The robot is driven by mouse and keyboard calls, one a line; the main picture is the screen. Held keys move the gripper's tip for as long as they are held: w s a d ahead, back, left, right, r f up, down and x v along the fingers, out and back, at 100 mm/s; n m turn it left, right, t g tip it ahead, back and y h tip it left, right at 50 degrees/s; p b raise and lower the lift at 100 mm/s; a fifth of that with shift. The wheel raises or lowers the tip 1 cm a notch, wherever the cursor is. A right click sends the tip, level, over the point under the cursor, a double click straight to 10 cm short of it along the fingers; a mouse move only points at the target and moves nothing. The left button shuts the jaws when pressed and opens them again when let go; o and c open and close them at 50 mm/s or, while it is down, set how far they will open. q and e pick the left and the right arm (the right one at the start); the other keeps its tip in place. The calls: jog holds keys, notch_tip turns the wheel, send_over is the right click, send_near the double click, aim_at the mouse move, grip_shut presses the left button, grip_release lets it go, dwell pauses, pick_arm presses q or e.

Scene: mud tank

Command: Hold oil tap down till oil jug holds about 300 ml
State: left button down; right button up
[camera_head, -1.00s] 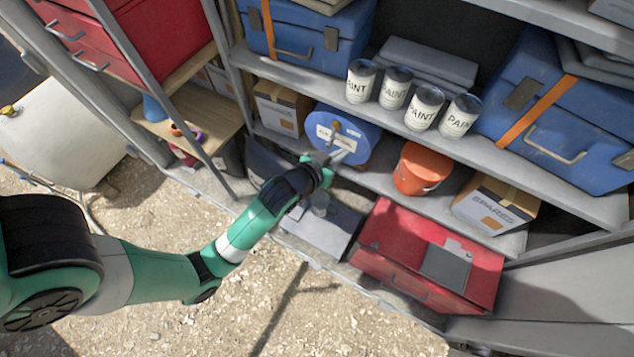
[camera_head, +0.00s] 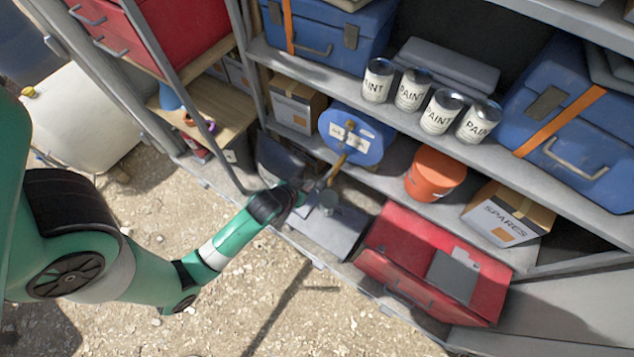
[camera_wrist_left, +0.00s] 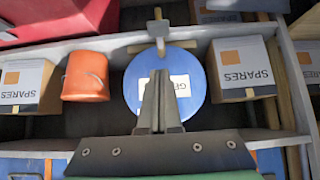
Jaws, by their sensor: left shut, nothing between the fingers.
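The oil drum is a blue round drum (camera_head: 370,146) lying on the lower shelf with its labelled end facing out; it also shows in the left wrist view (camera_wrist_left: 197,87). A brass tap (camera_head: 349,127) stands out from its front, and in the left wrist view the tap (camera_wrist_left: 158,29) shows beyond my fingertips.
An orange bucket (camera_head: 436,173), cardboard boxes (camera_head: 506,215) and paint tins (camera_head: 411,91) stand on the shelves. A red toolbox (camera_head: 405,240) lies right of the jug. The gravel floor (camera_head: 260,315) in front is open.

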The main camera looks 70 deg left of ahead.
pick_arm(q)
jog(key=b, duration=0.2)
send_near(322, 182)
jog(key=w+a, duration=0.2)
jog(key=shift+w+a+f, duration=0.1)
jog(key=shift+w+f, duration=0.1)
jog(key=shift+f, duration=0.5)
jog(key=shift+w+d+f, duration=0.1)
jog(key=shift+w+f, duration=0.05)
jog(key=shift+f, duration=0.55)
jog(key=shift+w+a+f, duration=0.1)
jog(key=shift+w+f, duration=0.1)
jog(key=shift+f, duration=0.45)
pick_arm(e)
jog(key=shift+f, duration=1.75)
pick_arm(q)
jog(key=f+t+b, duration=0.1)
jog(key=b, duration=0.2)
jog(key=f+t+y+b, duration=0.1)
jog(key=b, duration=0.3)
jog(key=s+f+t+y+b, duration=0.1)
jog(key=b, duration=0.3)
jog(key=shift+d+f, duration=0.3)
jog(key=shift+f, duration=0.1)
pick_arm(e)
notch_tip(322, 182, down, 10)
jog(key=shift+f, duration=0.25)
dwell(1.4)
